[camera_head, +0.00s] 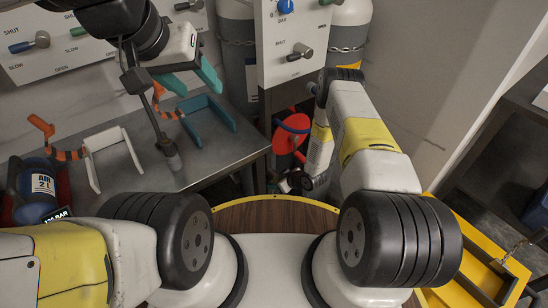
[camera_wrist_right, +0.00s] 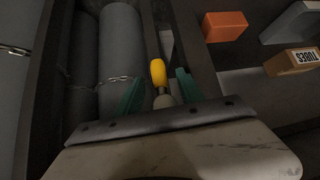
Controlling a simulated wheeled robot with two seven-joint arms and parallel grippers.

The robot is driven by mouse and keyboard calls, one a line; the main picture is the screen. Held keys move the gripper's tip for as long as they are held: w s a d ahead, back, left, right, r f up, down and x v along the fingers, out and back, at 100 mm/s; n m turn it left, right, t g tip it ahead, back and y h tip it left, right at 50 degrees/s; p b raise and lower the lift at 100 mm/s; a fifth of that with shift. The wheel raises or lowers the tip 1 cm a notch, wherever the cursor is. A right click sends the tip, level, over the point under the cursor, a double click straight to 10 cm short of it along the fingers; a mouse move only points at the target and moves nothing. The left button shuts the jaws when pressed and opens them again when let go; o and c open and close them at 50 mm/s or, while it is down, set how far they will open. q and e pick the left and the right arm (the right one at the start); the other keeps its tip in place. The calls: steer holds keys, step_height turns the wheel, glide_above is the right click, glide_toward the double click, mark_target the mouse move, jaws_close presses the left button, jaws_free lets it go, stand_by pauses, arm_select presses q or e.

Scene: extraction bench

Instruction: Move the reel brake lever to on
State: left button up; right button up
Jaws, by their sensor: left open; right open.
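In the right wrist view a short lever with a yellow knob (camera_wrist_right: 158,72) stands between the teal fingers of my right gripper (camera_wrist_right: 160,80). It looks like the reel brake lever; its on and off marks do not show. The fingers are open, one on each side, with a gap to the knob. In the head view a red disc (camera_head: 294,124), seemingly the reel, sits beside my right forearm; the lever cannot be made out there. My left gripper (camera_head: 192,80) is open and empty above the steel bench at left.
The steel bench (camera_head: 225,150) holds a teal cradle (camera_head: 210,113), a white stand (camera_head: 97,160) and a blue AIR cylinder (camera_head: 35,185). Chained grey cylinders (camera_wrist_right: 122,50) stand beside the lever. An orange box (camera_wrist_right: 225,26) and a TUBES box (camera_wrist_right: 292,62) lie to its right.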

steer(key=shift+w+a+f, duration=0.3)
steer(key=shift+a+f, duration=0.1)
steer(key=shift+f, duration=0.1)
jaws_close()
steer(key=shift+w+d, duration=0.1)
steer(key=n+t+h, duration=0.1)
steer(key=t+h, duration=0.1)
steer(key=w+d+n+h, duration=0.1)
steer(key=shift+r+n+t+h, duration=0.3)
steer(key=shift+t+h, duration=0.1)
steer(key=shift+w+d+r+n+t+h, duration=0.15)
steer(key=shift+d+r+n+t+h, duration=0.1)
steer(key=shift+n+t+h, duration=0.25)
steer(key=shift+w+d+r+n+t+h, duration=0.2)
steer(key=shift+n+t+h, duration=0.1)
steer(key=shift+t+h, duration=0.25)
steer(key=shift+r, duration=0.1)
